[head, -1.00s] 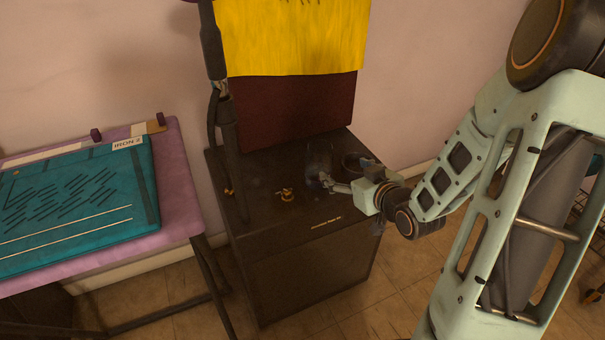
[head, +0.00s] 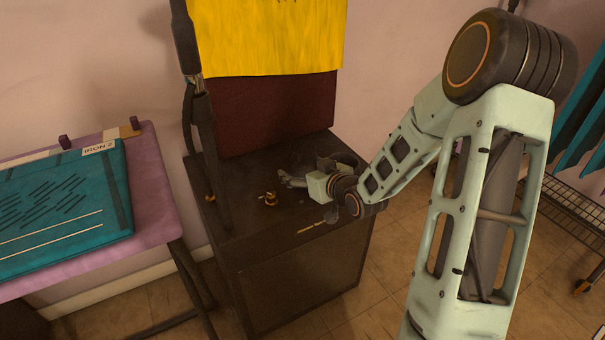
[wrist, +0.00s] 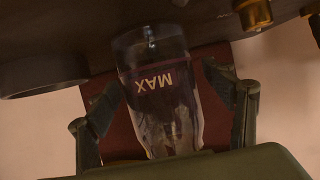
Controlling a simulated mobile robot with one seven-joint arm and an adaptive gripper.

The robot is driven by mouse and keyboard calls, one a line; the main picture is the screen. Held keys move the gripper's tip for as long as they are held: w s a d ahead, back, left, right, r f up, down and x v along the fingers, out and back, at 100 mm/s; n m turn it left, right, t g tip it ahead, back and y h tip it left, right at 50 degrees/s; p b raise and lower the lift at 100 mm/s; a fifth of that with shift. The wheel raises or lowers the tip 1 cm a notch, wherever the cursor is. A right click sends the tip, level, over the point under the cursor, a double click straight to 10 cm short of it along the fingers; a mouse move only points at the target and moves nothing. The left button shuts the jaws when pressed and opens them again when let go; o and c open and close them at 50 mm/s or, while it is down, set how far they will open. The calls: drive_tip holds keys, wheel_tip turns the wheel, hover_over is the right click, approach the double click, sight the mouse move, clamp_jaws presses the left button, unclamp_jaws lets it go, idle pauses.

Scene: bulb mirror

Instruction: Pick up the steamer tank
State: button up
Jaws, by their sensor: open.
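The steamer tank (wrist: 165,95) is a clear, cup-like vessel with the word MAX on it, upside down in the wrist view. It stands between the two spread fingers of my gripper (wrist: 160,84), with a gap visible on each side. My gripper is open and not closed on it. In the head view my gripper (head: 288,181) is low over the dark cabinet top (head: 255,225); the tank cannot be made out clearly there.
A brass fitting (head: 271,199) sits on the cabinet just left of my gripper. A dark round holder (wrist: 42,75) is on the other side. A dark post (head: 208,150) and a hanging yellow cloth (head: 268,38) rise behind. A purple table (head: 150,185) stands left.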

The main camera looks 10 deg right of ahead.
drive_tip(key=shift+w, duration=0.15)
drive_tip(key=shift+c, duration=0.2)
drive_tip(key=c, duration=1.4)
drive_tip(key=shift+r, duration=0.1)
drive_tip(key=shift+c, duration=0.2)
